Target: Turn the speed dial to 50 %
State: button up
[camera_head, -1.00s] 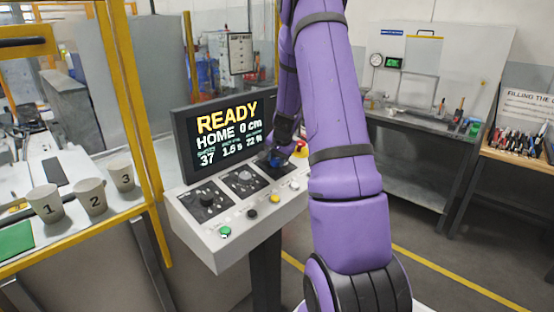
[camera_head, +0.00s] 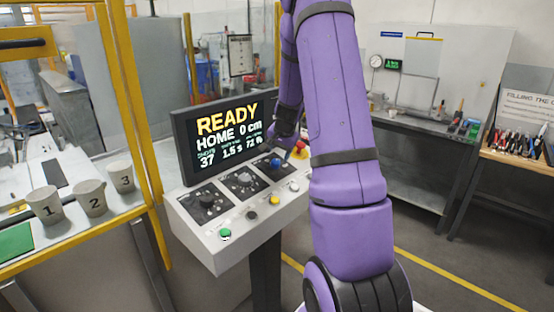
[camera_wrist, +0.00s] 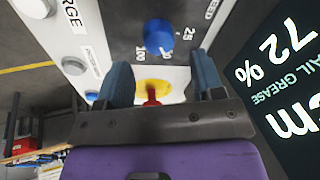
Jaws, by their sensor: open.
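The blue speed dial (camera_head: 276,163) sits on the right-hand dark plate of the sloped console. In the wrist view the dial (camera_wrist: 159,36) lies ahead of my fingers, beside printed marks 25 and 100 and the word SPEED; its pointer is too unclear to read. My gripper (camera_wrist: 160,82) is open and empty, its two blue fingers apart and clear of the dial. In the head view my gripper (camera_head: 291,148) is mostly hidden by my arm, just behind and right of the dial. The screen (camera_head: 227,130) shows READY and HOME 0 cm; 72 % stands over a grease label.
A red stop button on a yellow base (camera_wrist: 152,90) lies below and between my fingers in the wrist view. Two other knobs (camera_head: 244,180) and green, black and yellow buttons share the console (camera_head: 215,247). Numbered cups (camera_head: 90,198) stand at left.

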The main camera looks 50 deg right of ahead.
jog(key=v, duration=0.6)
jog(key=shift+r, duration=0.25)
jog(key=shift+s+a, duration=0.1)
jog(key=s+a+r+n, duration=0.2)
jog(key=a+r, duration=0.2)
jog(key=a, duration=0.3)
jog(key=s+a+r+n+t+y, duration=0.1)
jog(key=s+a+r+n, duration=0.2)
jog(key=a+r, duration=0.35)
jog(key=s+a+r+n, duration=0.2)
jog(key=a+r, duration=0.1)
jog(key=a, duration=0.6)
jog(key=s+a+r+n, duration=0.1)
jog(key=s+a+n, duration=0.2)
jog(key=s+a, duration=0.3)
jog(key=s+a+r+n, duration=0.1)
jog(key=s+a+n, duration=0.3)
jog(key=s, duration=0.7)
jog(key=shift+a+n, duration=0.3)
jog(key=shift+a, duration=0.7)
